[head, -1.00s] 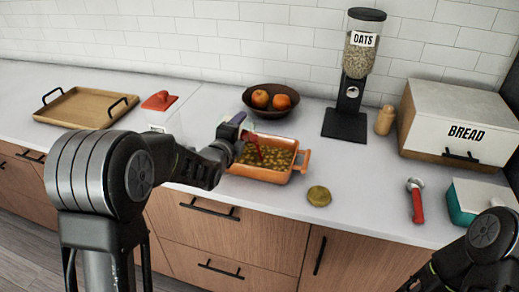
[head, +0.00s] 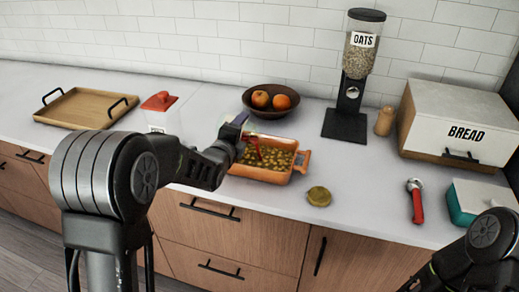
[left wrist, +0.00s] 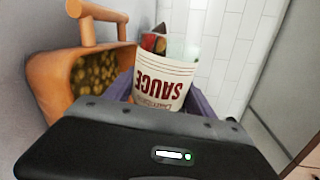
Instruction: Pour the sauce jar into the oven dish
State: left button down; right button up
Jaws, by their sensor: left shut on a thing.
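The orange oven dish (head: 300,166) stands on the counter with brownish-green pieces of food in it. In the left wrist view the dish (left wrist: 50,75) is at the left. My left gripper (head: 240,138) is over the dish's left back part, shut on the sauce jar. The jar (left wrist: 165,85) shows a white label with red "SAUCE" lettering, upside down in the left wrist view. The jar is tipped, and a red stream of sauce (head: 256,147) runs from its mouth down into the dish. My arm hides much of the jar in the head view.
A round gold lid (head: 319,196) lies right of the dish. A bowl of fruit (head: 270,112) stands behind it, an oats dispenser (head: 347,110) to the back right. A red-handled tool (head: 416,202), teal-and-white box (head: 480,202), bread box (head: 450,120), wooden tray (head: 80,107) and red-topped container (head: 160,102) also stand around.

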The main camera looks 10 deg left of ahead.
pick_arm(q)
jog(key=shift+d+r+m+y+p, duration=0.4)
jog(key=shift+d+r+m+p, duration=0.15)
jog(key=shift+m+p, duration=0.35)
dwell(1.9)
jog(key=shift+a+f+n+b, duration=0.65)
jog(key=shift+n+b, duration=0.05)
jog(key=shift+b, duration=0.45)
jog(key=shift+r+n+h, duration=0.1)
jog(key=shift+n+h, duration=0.2)
jog(key=shift+h, duration=0.1)
jog(key=shift+d, duration=0.1)
jog(key=shift+r, duration=0.1)
